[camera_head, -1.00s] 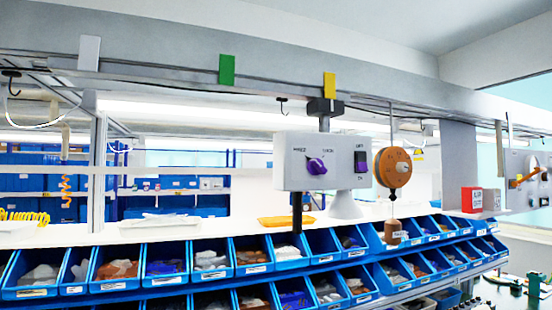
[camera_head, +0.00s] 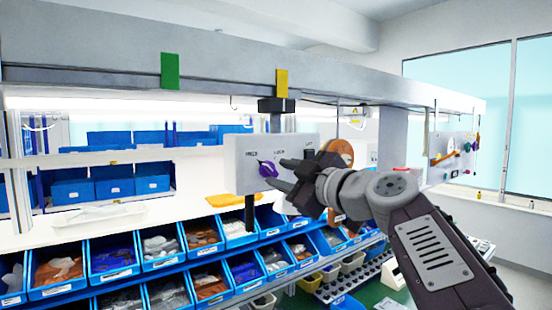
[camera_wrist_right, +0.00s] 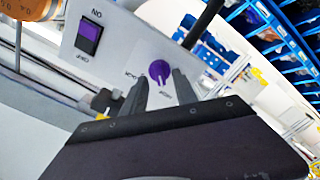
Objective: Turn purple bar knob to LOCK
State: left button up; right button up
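The purple bar knob (camera_head: 268,169) sits on the front of a light grey control box (camera_head: 245,150), with small labels above it to the left and right; the right one seems to read LOCK. In the head view its bar seems to slant toward the upper left. My right gripper (camera_head: 279,172) is just right of the knob, fingers apart and empty. In the right wrist view, the knob (camera_wrist_right: 159,71) shows between and a little beyond the open fingertips (camera_wrist_right: 158,82); I cannot tell whether they touch it. My left gripper is not in view.
A purple rocker switch (camera_wrist_right: 88,37) marked ON and OFF is on the same box. An orange reel (camera_head: 338,152) hangs right of the box, behind my right arm. Rows of blue bins (camera_head: 113,258) stand below. An overhead rail (camera_head: 120,72) runs above.

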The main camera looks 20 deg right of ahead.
jog(key=shift+w+a+r+p, duration=0.2)
jog(key=shift+w+a+p, duration=0.15)
jog(key=shift+w, duration=0.35)
jog(key=shift+w+a, duration=0.15)
jog(key=shift+w, duration=0.15)
jog(key=shift+w+f, duration=0.15)
jog(key=shift+f, duration=0.05)
jog(key=shift+d, duration=0.35)
jog(key=shift+a, duration=0.1)
grip_shut()
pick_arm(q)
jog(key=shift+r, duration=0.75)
